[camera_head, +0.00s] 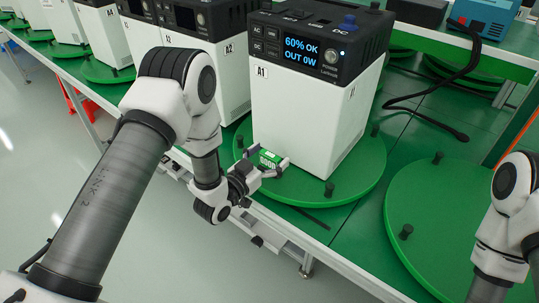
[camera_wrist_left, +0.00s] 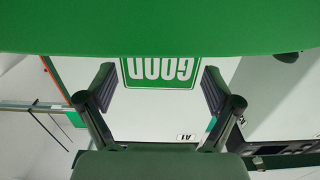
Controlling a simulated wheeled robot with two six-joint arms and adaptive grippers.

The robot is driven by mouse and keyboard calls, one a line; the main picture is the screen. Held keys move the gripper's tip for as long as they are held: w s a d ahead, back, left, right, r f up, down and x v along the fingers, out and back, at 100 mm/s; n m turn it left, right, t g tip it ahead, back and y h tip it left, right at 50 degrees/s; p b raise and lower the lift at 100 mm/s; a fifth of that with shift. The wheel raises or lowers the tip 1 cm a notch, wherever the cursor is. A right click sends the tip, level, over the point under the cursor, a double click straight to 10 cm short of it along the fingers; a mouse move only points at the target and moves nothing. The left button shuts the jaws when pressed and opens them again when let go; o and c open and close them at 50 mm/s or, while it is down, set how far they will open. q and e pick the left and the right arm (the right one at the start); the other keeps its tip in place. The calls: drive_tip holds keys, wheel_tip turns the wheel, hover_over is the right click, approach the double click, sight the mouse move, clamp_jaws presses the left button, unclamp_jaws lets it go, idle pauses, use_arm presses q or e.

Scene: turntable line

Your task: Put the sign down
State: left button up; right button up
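The sign (camera_head: 269,159) is a small green plate with white lettering. It stands at the near edge of the green turntable (camera_head: 349,185), in front of the white power station A1 (camera_head: 306,110). In the left wrist view the sign (camera_wrist_left: 161,71) appears upside down and reads GOOD. My left gripper (camera_head: 266,161) has one finger at each side edge of the sign, and its fingertips (camera_wrist_left: 160,75) appear to touch those edges. The sign's lower edge meets the turntable's rim in the wrist view; actual contact is hard to tell. My right gripper is out of view.
An empty green turntable (camera_head: 440,215) with black pegs lies to the right. A black cable (camera_head: 430,107) runs across the green table behind it. More power stations, such as A2 (camera_head: 205,50), line up to the left. A blue box (camera_head: 484,16) stands at the back right.

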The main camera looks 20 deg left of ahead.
use_arm(q)
drive_tip(key=shift+r, duration=0.3)
drive_tip(key=b+v, duration=0.1)
drive_tip(key=v, duration=1.1)
drive_tip(key=s+f+n+g+y, duration=0.1)
drive_tip(key=s+f+g+y, duration=0.1)
drive_tip(key=s+f+g, duration=0.5)
drive_tip(key=s+f+n+g+y, duration=0.1)
drive_tip(key=s+f+g, duration=0.15)
drive_tip(key=f, duration=0.85)
drive_tip(key=s+a+f+n+g+y, duration=0.1)
drive_tip(key=s+f+g, duration=0.2)
drive_tip(key=s, duration=0.4)
drive_tip(key=s+a+f+n+g+y, duration=0.1)
drive_tip(key=s+f+g+y, duration=0.1)
drive_tip(key=s, duration=0.6)
drive_tip(key=shift+s+f+g, duration=0.25)
drive_tip(key=shift+f+g, duration=0.25)
drive_tip(key=shift+g, duration=0.75)
drive_tip(key=shift+w+a, duration=0.1)
drive_tip(key=shift+a, duration=0.05)
